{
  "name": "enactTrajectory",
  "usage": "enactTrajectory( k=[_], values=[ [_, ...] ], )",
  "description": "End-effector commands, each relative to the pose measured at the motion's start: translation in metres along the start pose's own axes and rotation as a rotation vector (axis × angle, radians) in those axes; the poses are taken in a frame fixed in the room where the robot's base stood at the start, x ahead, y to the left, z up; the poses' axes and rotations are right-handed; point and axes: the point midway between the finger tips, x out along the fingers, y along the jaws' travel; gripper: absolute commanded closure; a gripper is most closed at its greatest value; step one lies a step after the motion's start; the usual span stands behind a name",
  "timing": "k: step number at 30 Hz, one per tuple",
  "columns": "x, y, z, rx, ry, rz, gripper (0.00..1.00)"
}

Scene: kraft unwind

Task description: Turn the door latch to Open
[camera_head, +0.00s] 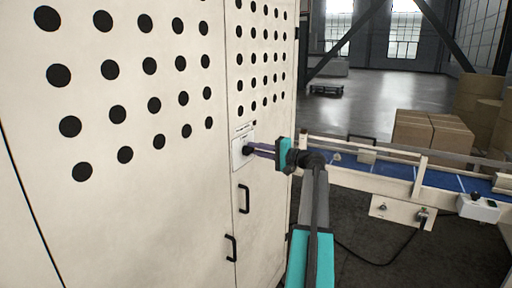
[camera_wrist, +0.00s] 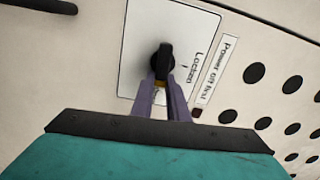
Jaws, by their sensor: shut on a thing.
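The door latch is a black knob (camera_wrist: 162,62) on a white plate (camera_wrist: 188,28) with the word "Locked" printed beside it. In the wrist view the knob stands upright in the picture, with a small yellow mark near its lower end. My gripper (camera_wrist: 163,82) has its two purple fingers shut on the knob. In the head view my gripper (camera_head: 250,150) reaches from the right to the plate (camera_head: 238,158) on the cream cabinet door. The knob is mostly hidden there by the fingertips. A label reading "Power off first" (camera_wrist: 214,70) is beside the plate.
Two black door handles (camera_head: 243,198) are below the latch. The cream cabinet (camera_head: 150,210) has rows of black holes. A conveyor with a blue belt (camera_head: 390,178) stands to the right, with cardboard boxes (camera_head: 432,132) behind it. Dark floor (camera_head: 350,220) lies between.

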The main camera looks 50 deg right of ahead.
Motion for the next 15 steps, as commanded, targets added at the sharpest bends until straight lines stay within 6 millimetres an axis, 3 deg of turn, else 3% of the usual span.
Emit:
enactTrajectory(
  k=[15],
  values=[
    [0.0015, 0.0117, 0.0045, 0.126, -0.012, 0.014, 1.0]
  ],
)
